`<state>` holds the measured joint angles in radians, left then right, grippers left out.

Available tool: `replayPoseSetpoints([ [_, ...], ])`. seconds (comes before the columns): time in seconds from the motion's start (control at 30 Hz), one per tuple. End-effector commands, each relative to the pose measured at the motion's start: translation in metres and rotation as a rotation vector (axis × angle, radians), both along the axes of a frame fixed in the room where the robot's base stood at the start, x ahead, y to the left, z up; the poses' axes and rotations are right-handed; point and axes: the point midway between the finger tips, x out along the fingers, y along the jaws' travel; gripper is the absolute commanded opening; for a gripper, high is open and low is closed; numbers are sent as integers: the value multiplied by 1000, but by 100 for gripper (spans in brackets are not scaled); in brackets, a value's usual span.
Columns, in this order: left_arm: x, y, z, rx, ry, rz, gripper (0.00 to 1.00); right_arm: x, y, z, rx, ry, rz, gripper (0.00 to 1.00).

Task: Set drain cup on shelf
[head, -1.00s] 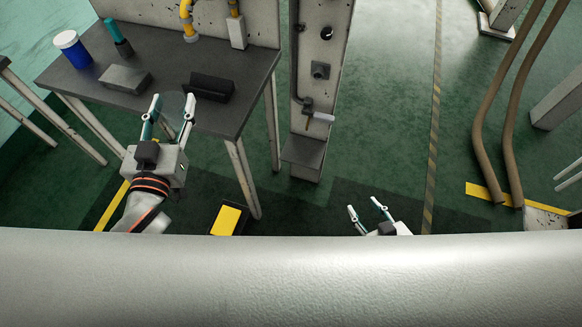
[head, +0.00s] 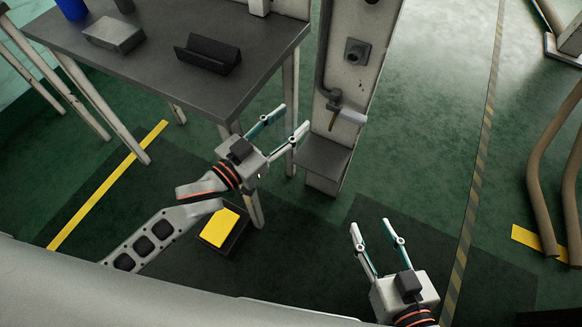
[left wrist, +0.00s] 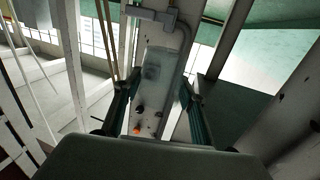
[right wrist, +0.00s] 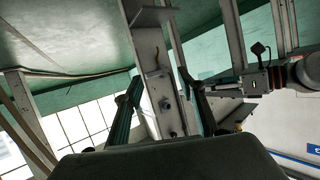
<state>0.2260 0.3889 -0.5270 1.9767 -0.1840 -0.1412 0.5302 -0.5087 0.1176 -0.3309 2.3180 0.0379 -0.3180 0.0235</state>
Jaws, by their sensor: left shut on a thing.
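My left gripper (head: 293,117) is shut on a clear, see-through cup, hard to make out in the head view. In the left wrist view the drain cup (left wrist: 158,75) shows as a pale translucent shape between the two fingers. The grey shelf (head: 323,160) juts from the foot of the pillar, just right of and below the left fingertips in the head view. The cup appears apart from it; its exact height cannot be told. My right gripper (head: 370,227) is open and empty, low in front of the pillar.
A tap with a pale handle (head: 347,114) sticks out from the pillar above the shelf. A dark table (head: 150,65) with a black holder (head: 207,54) and grey block (head: 114,35) stands left. A yellow-topped box (head: 220,227) is on the floor.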

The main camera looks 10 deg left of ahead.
Motion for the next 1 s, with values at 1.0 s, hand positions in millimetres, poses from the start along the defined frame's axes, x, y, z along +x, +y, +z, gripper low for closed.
replayPoseSetpoints([
  [1.0,8,2,-240,1,-3,-154,20,-18,15,-60,148,116,-34,40],
])
